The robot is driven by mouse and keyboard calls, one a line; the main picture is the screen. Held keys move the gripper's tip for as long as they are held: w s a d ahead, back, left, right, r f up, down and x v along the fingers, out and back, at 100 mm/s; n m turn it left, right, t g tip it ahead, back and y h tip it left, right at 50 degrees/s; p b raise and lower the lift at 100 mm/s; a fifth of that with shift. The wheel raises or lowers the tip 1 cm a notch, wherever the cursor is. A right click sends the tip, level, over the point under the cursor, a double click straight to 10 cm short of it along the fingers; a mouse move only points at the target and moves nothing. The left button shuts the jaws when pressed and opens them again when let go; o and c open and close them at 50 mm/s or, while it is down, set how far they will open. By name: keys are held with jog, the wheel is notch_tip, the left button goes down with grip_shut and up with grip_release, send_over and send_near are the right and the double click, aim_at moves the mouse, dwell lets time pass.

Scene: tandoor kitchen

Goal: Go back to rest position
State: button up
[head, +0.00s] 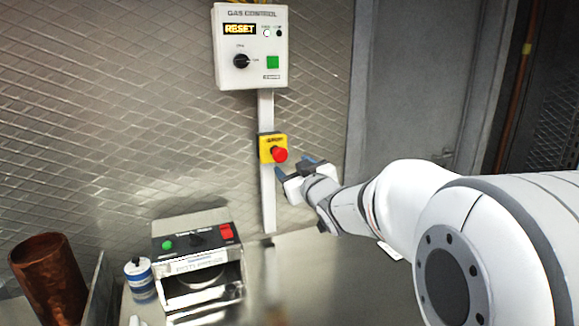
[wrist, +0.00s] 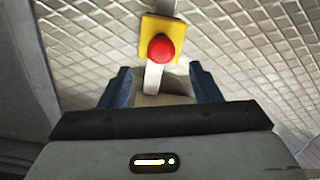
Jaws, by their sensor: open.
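My gripper (head: 297,169) is at the end of my white arm, which reaches in from the right in the head view. Its two blue fingers stand apart with nothing between them. The wrist view also shows my gripper (wrist: 164,88) open, with the fingers at left and right. A yellow box with a red emergency button (head: 279,154) is on the wall conduit, just up and left of the fingertips. In the wrist view the red button (wrist: 161,48) lies beyond the fingers, and I see no contact.
A white gas control panel (head: 250,50) with a lit RESET display hangs above. Below, a steel counter (head: 320,270) carries a switch box (head: 197,243) with green and red buttons, and a blue-white can (head: 139,277). A copper cylinder (head: 50,278) stands at lower left. A grey door (head: 425,75) is behind my arm.

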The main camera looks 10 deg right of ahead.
jog(key=shift+s, duration=0.2)
jog(key=s+d+f+m+g+h, duration=0.35)
jog(key=s+f+g, duration=0.35)
jog(key=s+f, duration=0.5)
jog(key=s+a+f+m+g, duration=0.1)
jog(key=s+f+g, duration=0.2)
jog(key=s, duration=0.6)
jog(key=s+a+f+g, duration=0.2)
jog(key=s+f+g, duration=0.1)
jog(key=s, duration=0.7)
jog(key=shift+a+f+m+g, duration=0.2)
jog(key=shift+m+g, duration=0.15)
jog(key=shift+g, duration=0.55)
jog(key=shift+w, duration=0.1)
jog(key=shift+c, duration=0.3)
